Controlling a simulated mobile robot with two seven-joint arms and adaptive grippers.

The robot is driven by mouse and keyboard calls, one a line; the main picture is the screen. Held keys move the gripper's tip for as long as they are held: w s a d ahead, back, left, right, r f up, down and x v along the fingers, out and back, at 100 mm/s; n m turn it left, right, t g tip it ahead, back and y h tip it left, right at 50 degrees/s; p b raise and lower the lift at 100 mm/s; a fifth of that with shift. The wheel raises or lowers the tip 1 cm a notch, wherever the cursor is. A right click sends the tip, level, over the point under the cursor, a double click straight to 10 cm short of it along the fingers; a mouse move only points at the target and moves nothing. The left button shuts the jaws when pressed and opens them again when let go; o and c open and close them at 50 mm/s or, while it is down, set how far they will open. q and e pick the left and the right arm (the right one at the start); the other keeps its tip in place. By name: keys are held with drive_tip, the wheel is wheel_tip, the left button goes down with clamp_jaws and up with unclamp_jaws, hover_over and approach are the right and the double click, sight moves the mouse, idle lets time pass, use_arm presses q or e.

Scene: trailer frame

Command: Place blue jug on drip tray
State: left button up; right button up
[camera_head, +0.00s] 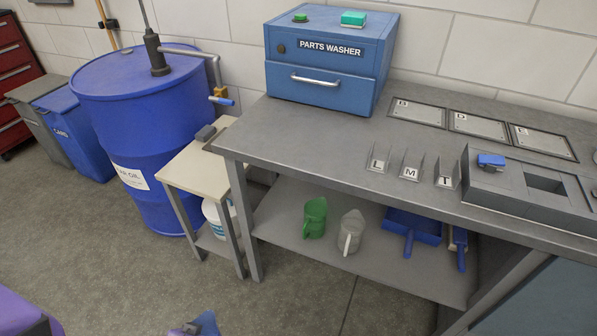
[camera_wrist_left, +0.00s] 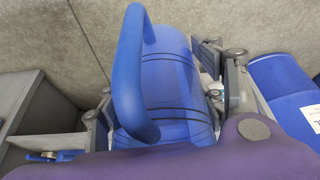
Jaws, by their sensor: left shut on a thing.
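The blue jug (camera_wrist_left: 172,85) fills the middle of the left wrist view, its curved handle toward the camera. My left gripper (camera_wrist_left: 165,95) is shut on the jug, with finger parts on both sides of it. In the head view only a bit of the jug (camera_head: 207,324) shows at the bottom edge, in front of the benches and apart from them. A small dark tray (camera_head: 214,143), seemingly the drip tray, lies on the cream side table below the drum's tap; it is partly hidden by the bench corner. My right gripper is not in view.
A blue drum (camera_head: 125,110) with a tap (camera_head: 221,97) stands left of the cream side table (camera_head: 185,168). The grey workbench (camera_head: 300,130) is to its right. Green (camera_head: 315,216) and grey (camera_head: 350,232) jugs stand on the lower shelf. The floor in front is clear.

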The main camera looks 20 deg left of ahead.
use_arm(q)
drive_tip(key=shift+s+d+r+n, duration=0.25)
drive_tip(key=shift+s+d+n, duration=0.25)
drive_tip(key=shift+s, duration=0.25)
drive_tip(key=d+r, duration=0.1)
drive_tip(key=w+d+r, duration=0.1)
drive_tip(key=shift+w+r+n+y, duration=0.1)
drive_tip(key=shift+r+n+y, duration=0.3)
drive_tip(key=w+d+r+m, duration=0.1)
drive_tip(key=w+d+r, duration=0.45)
drive_tip(key=r, duration=0.85)
drive_tip(key=w+d+r+m+h, duration=0.1)
drive_tip(key=w+d+r, duration=0.2)
drive_tip(key=w+r, duration=0.75)
drive_tip(key=w+d+r+m, duration=0.1)
drive_tip(key=w+d+r, duration=0.3)
drive_tip(key=r, duration=1.3)
wheel_tip(320, 180, up, 12)
drive_tip(key=p, duration=1.3)
drive_tip(key=shift+r, duration=0.15)
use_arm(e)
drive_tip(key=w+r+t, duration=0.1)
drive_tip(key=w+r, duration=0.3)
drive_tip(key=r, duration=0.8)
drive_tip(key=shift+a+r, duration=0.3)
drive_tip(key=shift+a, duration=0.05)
